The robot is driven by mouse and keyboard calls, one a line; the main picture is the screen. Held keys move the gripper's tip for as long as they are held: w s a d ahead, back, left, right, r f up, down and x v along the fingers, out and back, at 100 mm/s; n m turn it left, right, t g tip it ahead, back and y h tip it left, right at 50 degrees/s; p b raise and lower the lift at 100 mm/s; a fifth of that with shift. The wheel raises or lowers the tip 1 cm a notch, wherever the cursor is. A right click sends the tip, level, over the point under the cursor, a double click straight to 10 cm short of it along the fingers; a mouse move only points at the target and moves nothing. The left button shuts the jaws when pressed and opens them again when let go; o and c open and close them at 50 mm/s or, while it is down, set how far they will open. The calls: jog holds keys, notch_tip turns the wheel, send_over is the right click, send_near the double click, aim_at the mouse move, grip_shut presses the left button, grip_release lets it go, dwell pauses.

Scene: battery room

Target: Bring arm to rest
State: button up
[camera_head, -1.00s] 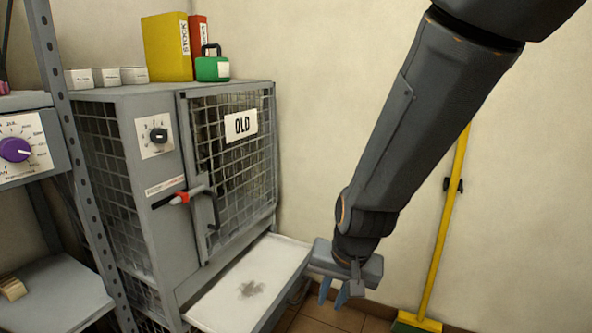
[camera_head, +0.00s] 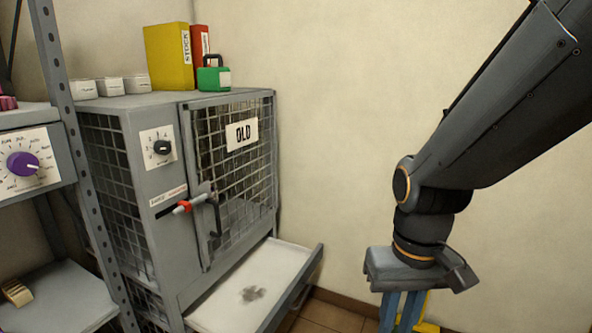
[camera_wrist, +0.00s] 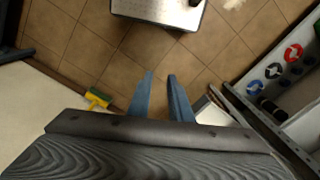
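My gripper (camera_head: 402,325) hangs at the lower right of the head view, pointing down, with its tips at the picture's bottom edge. It is empty. In the wrist view its two blue fingers (camera_wrist: 161,76) stand apart, with only floor tiles between them. My arm comes in from the upper right and bends at the wrist. The gripper is clear to the right of the grey mesh cabinet (camera_head: 150,215) and its pulled-out tray (camera_head: 222,312), touching neither.
The cabinet's door, labelled OLD (camera_head: 241,134), is closed; its handle (camera_head: 190,204) has a red part. A shelf unit with a purple knob (camera_head: 22,163) stands left. A yellow-green broom head (camera_wrist: 97,97) lies near the wall. Tiled floor (camera_wrist: 75,45) is open below.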

jog(key=shift+m, duration=0.3)
jog(key=d+r+p, duration=0.1)
jog(key=p, duration=0.1)
jog(key=d+r+p, duration=0.1)
jog(key=r+p, duration=0.1)
jog(key=p, duration=0.1)
jog(key=d+r+p, duration=0.1)
jog(key=p, duration=0.2)
jog(key=shift+s+r, duration=0.4)
jog(key=shift+a+f, duration=0.1)
dwell(0.6)
